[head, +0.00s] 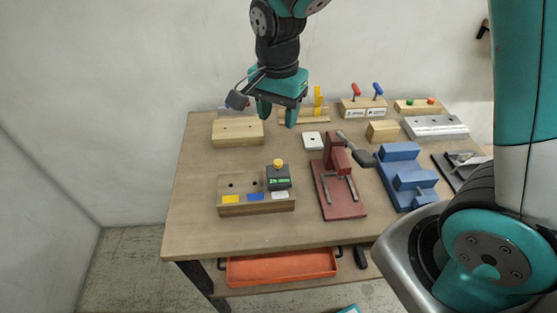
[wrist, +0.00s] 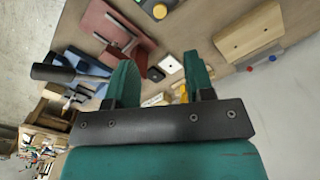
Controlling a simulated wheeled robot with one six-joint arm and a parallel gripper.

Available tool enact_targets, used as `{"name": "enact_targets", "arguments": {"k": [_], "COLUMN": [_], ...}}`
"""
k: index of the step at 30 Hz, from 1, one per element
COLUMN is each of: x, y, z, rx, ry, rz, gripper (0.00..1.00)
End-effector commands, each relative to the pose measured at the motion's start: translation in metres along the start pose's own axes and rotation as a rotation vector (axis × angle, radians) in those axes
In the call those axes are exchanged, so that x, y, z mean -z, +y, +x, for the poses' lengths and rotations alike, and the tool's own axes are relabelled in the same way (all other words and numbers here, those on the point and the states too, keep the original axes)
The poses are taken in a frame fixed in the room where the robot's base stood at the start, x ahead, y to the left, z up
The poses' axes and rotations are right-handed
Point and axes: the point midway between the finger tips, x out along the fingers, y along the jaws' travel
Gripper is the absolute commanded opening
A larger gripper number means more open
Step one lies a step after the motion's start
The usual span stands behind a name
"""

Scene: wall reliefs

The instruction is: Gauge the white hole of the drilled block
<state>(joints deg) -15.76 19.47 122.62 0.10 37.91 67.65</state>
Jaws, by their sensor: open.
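The drilled block (head: 256,208) is a wooden block near the table's front left, with yellow, blue (head: 256,197) and white (head: 280,195) labels along its front. Two dark holes show behind the yellow and blue labels. A dark gauge (head: 279,184) with a yellow knob and a green display sits at the block's right end, behind the white label, and hides any hole there. My gripper (head: 277,116) is open and empty, above the back of the table and apart from the gauge. In the wrist view the open fingers (wrist: 162,80) show, with the yellow knob (wrist: 160,10) at the top edge.
A red clamp fixture (head: 340,190) stands right of the drilled block, with a blue vise (head: 403,178) beyond it. A plain wooden block (head: 237,132) lies behind, and a small white plate (head: 312,141) lies near the middle. An orange tray (head: 280,267) is below the tabletop.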

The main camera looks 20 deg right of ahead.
Motion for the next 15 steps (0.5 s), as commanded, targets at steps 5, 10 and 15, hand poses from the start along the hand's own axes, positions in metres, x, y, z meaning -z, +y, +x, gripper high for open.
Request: {"name": "enact_targets", "arguments": {"k": [5, 10, 15], "x": [-0.001, -0.001, -0.001], "y": [0.001, 0.002, 0.001], "z": [0.041, 0.080, 0.114], "rx": [-0.008, -0.007, -0.005], "ry": [-0.004, -0.004, -0.004], "rz": [-0.001, -0.002, -0.003], "gripper": [0.48, 0.48, 0.48]}}
